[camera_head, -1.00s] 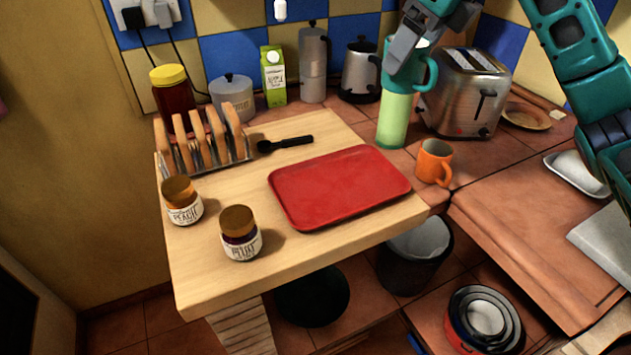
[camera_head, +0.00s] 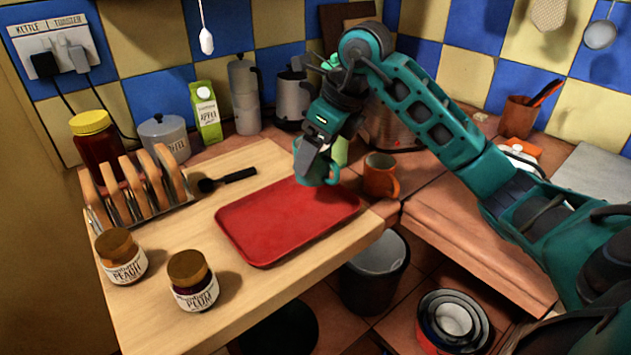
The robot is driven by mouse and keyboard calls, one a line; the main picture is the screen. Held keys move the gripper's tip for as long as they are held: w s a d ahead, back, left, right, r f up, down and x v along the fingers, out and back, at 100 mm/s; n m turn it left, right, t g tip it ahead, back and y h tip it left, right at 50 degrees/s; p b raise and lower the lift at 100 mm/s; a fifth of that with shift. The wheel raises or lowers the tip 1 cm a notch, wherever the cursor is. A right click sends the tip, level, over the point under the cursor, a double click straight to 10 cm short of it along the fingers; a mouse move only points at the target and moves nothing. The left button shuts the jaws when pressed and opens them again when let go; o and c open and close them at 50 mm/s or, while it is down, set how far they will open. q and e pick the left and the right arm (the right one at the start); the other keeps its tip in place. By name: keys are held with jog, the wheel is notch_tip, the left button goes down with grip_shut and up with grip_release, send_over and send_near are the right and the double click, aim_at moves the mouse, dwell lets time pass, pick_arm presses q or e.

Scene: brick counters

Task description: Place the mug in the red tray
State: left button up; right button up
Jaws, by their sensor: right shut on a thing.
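A teal mug (camera_head: 327,171) is in my right gripper (camera_head: 313,163), whose jaws are shut on it. The mug looks upright, and the gripper and its finger hide part of it. It appears over the far right part of the red tray (camera_head: 275,228). I cannot tell whether its base touches the tray. The tray lies flat and empty on the light wooden board. My left gripper is not in view.
An orange mug (camera_head: 379,178) stands just right of the tray. A green bottle (camera_head: 341,151) is mostly hidden behind my right gripper. Two jars (camera_head: 192,281) (camera_head: 121,257), a toast rack (camera_head: 140,190) and a black spoon (camera_head: 228,180) are left of the tray.

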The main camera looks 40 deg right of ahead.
aim_at(316, 177)
jog(key=shift+f, duration=0.95)
pick_arm(q)
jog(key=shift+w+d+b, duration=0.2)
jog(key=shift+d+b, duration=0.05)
jog(key=shift+b, duration=0.1)
pick_arm(e)
jog(key=shift+f, duration=1.95)
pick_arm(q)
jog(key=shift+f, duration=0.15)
pick_arm(e)
jog(key=shift+f, duration=0.1)
jog(key=o, duration=0.7)
jog(key=shift+f, duration=0.1)
jog(key=o, duration=0.5)
jog(key=shift+c, duration=0.2)
